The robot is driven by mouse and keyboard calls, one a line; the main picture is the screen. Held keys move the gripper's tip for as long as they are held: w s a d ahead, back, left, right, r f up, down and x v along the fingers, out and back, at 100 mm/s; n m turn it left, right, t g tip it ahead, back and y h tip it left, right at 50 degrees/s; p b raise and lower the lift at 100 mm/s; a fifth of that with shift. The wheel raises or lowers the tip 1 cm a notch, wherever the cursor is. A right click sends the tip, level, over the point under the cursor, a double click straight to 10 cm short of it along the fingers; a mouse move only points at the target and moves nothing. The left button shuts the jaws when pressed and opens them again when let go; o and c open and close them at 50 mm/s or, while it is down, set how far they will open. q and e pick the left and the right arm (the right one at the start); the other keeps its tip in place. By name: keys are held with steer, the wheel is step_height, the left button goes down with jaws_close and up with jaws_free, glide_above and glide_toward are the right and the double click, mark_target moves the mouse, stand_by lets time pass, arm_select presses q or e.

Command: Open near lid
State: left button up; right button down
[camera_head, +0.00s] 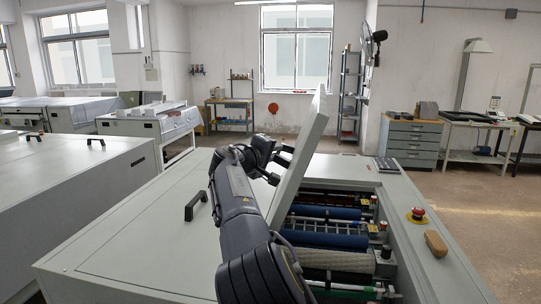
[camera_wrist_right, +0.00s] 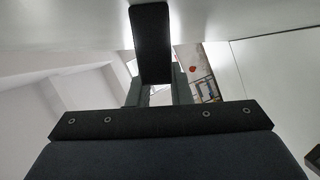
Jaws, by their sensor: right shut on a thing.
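The plate processor (camera_head: 130,235) is a large light-grey machine. One lid (camera_head: 302,150) stands raised at a steep tilt, with the roller bay (camera_head: 335,225) uncovered to its right. My right gripper (camera_head: 279,166) is at the left face of this raised lid, shut on its dark handle, which the head view mostly hides. In the right wrist view a black bar, seemingly the handle (camera_wrist_right: 150,45), runs between the fingers (camera_wrist_right: 158,95). A second lid panel (camera_head: 150,235) lies flat at the left with a black handle (camera_head: 196,205). My left gripper is not in view.
A red emergency button (camera_head: 418,214) and a brown block (camera_head: 436,243) sit on the right rim of the machine. Another grey machine (camera_head: 70,180) stands at the left. A drawer cabinet (camera_head: 411,140) and tables stand behind at the right. Open floor lies to the right.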

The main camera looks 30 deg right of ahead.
steer(key=c, duration=1.3)
jaws_free()
steer(key=shift+d, duration=0.1)
steer(key=shift+b+v, duration=1.4)
steer(key=shift+v, duration=2.55)
steer(key=shift+f+b+v, duration=0.15)
steer(key=shift+b+v, duration=0.5)
steer(key=shift+v, duration=1.6)
steer(key=shift+f+b+v, duration=0.2)
steer(key=shift+b+v, duration=0.45)
steer(key=shift+v, duration=1.65)
